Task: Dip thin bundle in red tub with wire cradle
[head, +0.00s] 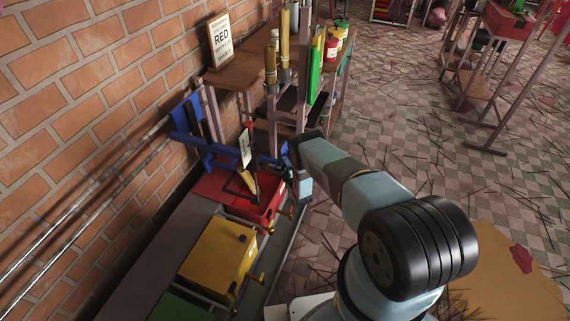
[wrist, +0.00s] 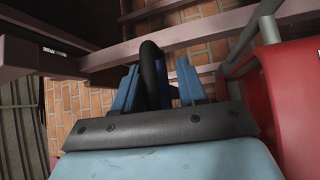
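The red tub (head: 219,188) stands in a row by the brick wall, and its red side shows large at the right of the wrist view (wrist: 296,95). A thin tan bundle (head: 249,181) leans over its top, with a black wire frame, seemingly the wire cradle (head: 234,190), around or beside it. My gripper (head: 291,158) is at the tub's right side. In the wrist view its two blue fingers (wrist: 158,82) stand apart, with a black curved bar (wrist: 150,70) between them, perhaps the cradle's handle. Whether they press on the bar is unclear.
A yellow tub (head: 215,252) and a green one (head: 180,307) stand nearer in the row. A blue bracket (head: 184,120) is behind the red tub. Tiled floor lies right.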

